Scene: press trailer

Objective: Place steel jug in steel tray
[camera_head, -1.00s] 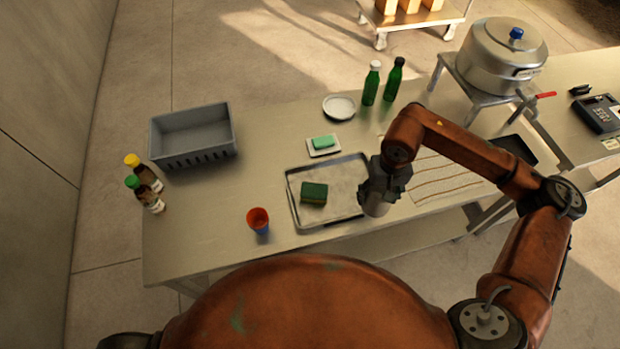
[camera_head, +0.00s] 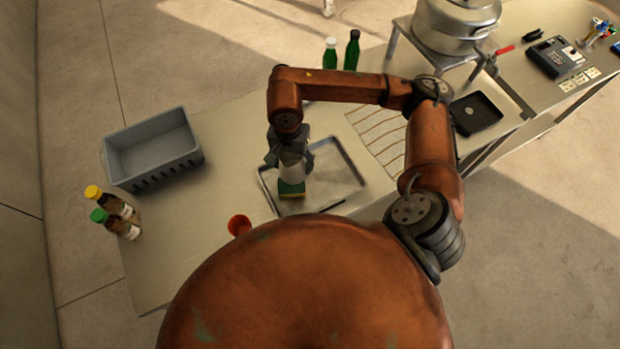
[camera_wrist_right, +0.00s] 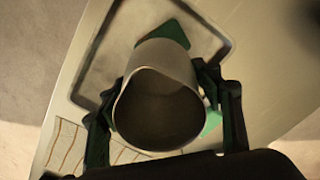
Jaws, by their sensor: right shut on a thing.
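My right gripper (camera_head: 289,154) is shut on the steel jug (camera_head: 291,172), which hangs below it over the left part of the steel tray (camera_head: 338,172). In the right wrist view the jug (camera_wrist_right: 158,105) shows its open mouth between the two fingers, with the tray (camera_wrist_right: 118,52) behind it. A green sponge (camera_head: 291,189) lies in the tray, right by the jug in the picture and partly hidden by it. I cannot tell whether the jug touches the sponge or the tray. My left gripper is not in view.
A grey crate (camera_head: 153,150) and two capped bottles (camera_head: 116,213) stand on the left of the table. A red cup (camera_head: 239,225) is near the tray's front left. A striped cloth (camera_head: 380,138) lies right of the tray. Two green bottles (camera_head: 341,53) stand behind my arm.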

